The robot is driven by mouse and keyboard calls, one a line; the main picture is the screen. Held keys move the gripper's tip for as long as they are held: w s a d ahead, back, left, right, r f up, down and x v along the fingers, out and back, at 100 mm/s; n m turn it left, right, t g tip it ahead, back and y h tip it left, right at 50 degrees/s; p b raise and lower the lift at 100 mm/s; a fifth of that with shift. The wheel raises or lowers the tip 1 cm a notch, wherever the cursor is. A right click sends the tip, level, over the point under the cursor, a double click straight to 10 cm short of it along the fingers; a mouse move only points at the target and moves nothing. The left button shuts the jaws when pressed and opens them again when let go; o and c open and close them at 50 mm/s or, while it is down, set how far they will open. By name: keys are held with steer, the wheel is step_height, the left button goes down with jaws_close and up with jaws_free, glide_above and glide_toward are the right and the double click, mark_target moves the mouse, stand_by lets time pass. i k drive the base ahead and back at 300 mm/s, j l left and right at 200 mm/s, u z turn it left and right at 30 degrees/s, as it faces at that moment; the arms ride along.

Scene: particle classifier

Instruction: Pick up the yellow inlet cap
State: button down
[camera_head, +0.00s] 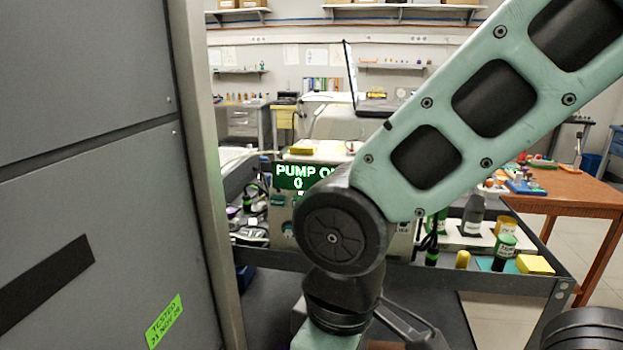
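A small yellow rounded piece (463,259) stands on the cart's shelf, right of my arm's joint; it may be the yellow inlet cap, but it is too small to be sure. A yellow block (535,265) lies to its right near the shelf edge. Another yellow item (303,147) lies on top of the instrument with the green "PUMP" display (297,176). My teal arm crosses the view from the upper right and bends down at the centre, hiding part of the instrument. My gripper is not visible, so its opening and distance from these things cannot be told.
A large grey cabinet (90,130) fills the left side, close to me. Green-labelled bottles (503,250) and a dark grey bottle (473,214) crowd the cart's right side. A wooden table (570,198) stands at right. The floor beyond the cart's right side looks clear.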

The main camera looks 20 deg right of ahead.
mark_target(462, 262)
steer(key=k+z, duration=0.15)
steer(key=z, duration=1.05)
